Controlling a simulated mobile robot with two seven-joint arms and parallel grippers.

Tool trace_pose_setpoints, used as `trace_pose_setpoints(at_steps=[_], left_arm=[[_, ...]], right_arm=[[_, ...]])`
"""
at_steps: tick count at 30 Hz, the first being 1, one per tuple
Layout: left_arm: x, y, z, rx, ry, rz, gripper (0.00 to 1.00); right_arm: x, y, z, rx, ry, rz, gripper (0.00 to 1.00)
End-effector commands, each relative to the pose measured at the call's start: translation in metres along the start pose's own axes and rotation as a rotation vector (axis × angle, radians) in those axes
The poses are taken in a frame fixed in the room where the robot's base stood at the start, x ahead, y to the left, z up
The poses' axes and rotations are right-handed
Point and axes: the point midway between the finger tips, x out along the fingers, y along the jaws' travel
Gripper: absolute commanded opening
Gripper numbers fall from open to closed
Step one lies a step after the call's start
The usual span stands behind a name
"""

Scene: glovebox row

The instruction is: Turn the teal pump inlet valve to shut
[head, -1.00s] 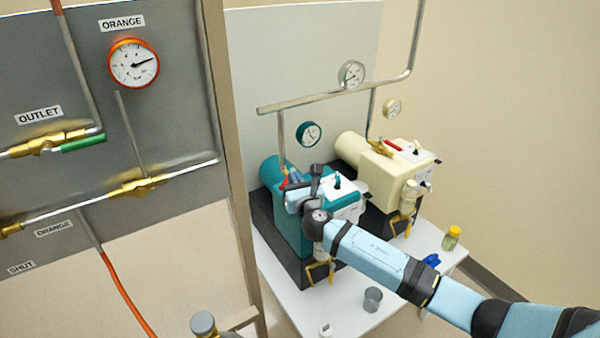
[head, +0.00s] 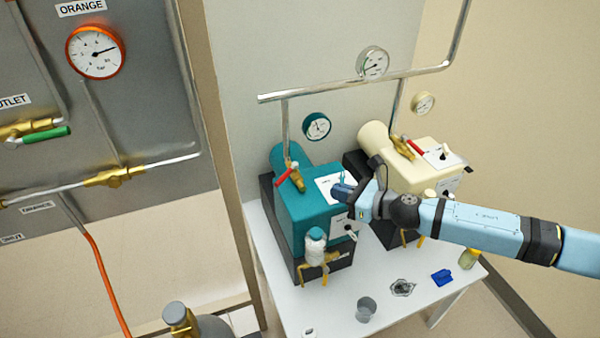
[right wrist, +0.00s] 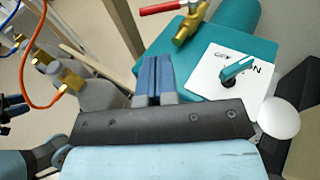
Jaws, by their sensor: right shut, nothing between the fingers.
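The teal pump (head: 310,215) stands on the white table, left of a cream pump. Its brass inlet valve (head: 297,180) sits on top where the pipe comes down. The valve's red lever (head: 285,178) lies crosswise to the brass body. In the right wrist view the red lever (right wrist: 163,8) and brass body (right wrist: 184,30) show at the top, partly cut off. My right gripper (head: 342,191) is shut and empty, above the pump's top by its white switch plate, right of and apart from the lever. Its blue fingers (right wrist: 153,68) show in the wrist view.
The cream pump (head: 400,170) with its own red lever stands close behind my right gripper. A teal switch knob (right wrist: 238,70) is near my fingers. A bottle (head: 315,243) hangs on the teal pump's front. A glass (head: 366,309) and blue item (head: 442,277) lie on the table.

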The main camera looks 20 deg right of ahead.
Motion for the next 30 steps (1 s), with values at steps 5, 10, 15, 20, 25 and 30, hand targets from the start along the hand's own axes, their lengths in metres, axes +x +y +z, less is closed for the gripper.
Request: trace_pose_setpoints(at_steps=[5,10,15,20,25,30], left_arm=[[-0.001,0.000,-0.002,0.002,0.001,0.000,0.43],[-0.006,-0.002,-0.007,0.005,0.001,-0.002,0.43],[-0.010,-0.003,-0.015,0.005,0.003,-0.003,0.43],[-0.014,-0.002,-0.021,0.005,0.005,-0.003,0.43],[-0.016,-0.002,-0.025,0.004,0.006,-0.002,0.43],[-0.017,-0.001,-0.026,0.003,0.005,-0.002,0.43]], right_arm=[[-0.002,0.004,-0.001,0.005,0.011,0.024,0.00],[0.019,0.005,0.001,0.005,0.009,0.024,0.00],[0.056,0.005,0.001,0.005,0.009,0.022,0.00],[0.090,0.006,0.000,0.006,0.010,0.022,0.00],[0.117,0.006,-0.001,0.006,0.011,0.021,0.00],[0.132,0.007,-0.002,0.004,0.011,0.021,0.00]])
